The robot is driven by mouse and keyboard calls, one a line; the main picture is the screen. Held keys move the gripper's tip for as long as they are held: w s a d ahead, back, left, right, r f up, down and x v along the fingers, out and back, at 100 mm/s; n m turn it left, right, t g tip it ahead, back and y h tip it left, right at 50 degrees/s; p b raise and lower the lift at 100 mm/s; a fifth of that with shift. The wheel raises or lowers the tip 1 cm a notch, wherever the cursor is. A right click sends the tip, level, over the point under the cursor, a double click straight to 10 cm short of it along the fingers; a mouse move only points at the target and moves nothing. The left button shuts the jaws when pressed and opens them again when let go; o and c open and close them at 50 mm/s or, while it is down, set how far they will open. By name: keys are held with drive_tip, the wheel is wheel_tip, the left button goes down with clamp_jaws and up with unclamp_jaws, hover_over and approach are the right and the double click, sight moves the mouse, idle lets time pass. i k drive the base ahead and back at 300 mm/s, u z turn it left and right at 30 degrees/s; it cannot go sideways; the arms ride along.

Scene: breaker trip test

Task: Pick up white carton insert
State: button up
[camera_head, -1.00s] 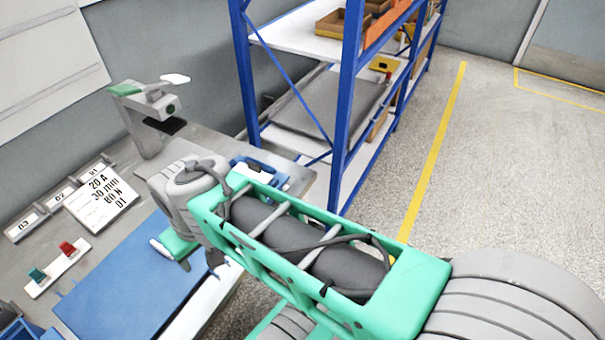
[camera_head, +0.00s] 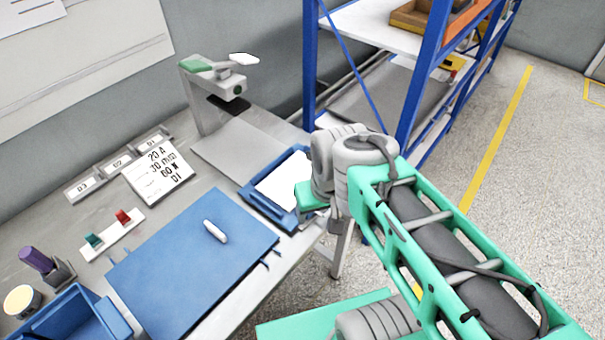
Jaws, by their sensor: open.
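A flat white piece (camera_head: 284,188) lies in a blue tray (camera_head: 246,190) at the right end of the bench; it looks like the white carton insert, but I cannot be sure. My arm's joint covers part of the tray's right side. A small rounded white object (camera_head: 215,231) lies on the blue mat (camera_head: 170,265). My arm reaches in from the lower right, with its grey joint just right of the tray. My gripper's fingers are not visible, so I cannot see how they stand to the white piece.
A grey stand with a green-and-white head (camera_head: 215,80) rises at the bench's back. A label card (camera_head: 158,176), red and green switches (camera_head: 112,233) and a blue bin (camera_head: 75,315) are on the left. A blue-framed shelf (camera_head: 418,80) stands behind my arm.

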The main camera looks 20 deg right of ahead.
sight(279, 187)
drive_tip(key=u, duration=3.6)
drive_tip(key=k, duration=2.45)
drive_tip(key=u, duration=0.2)
drive_tip(key=i, duration=0.5)
drive_tip(key=u, duration=0.05)
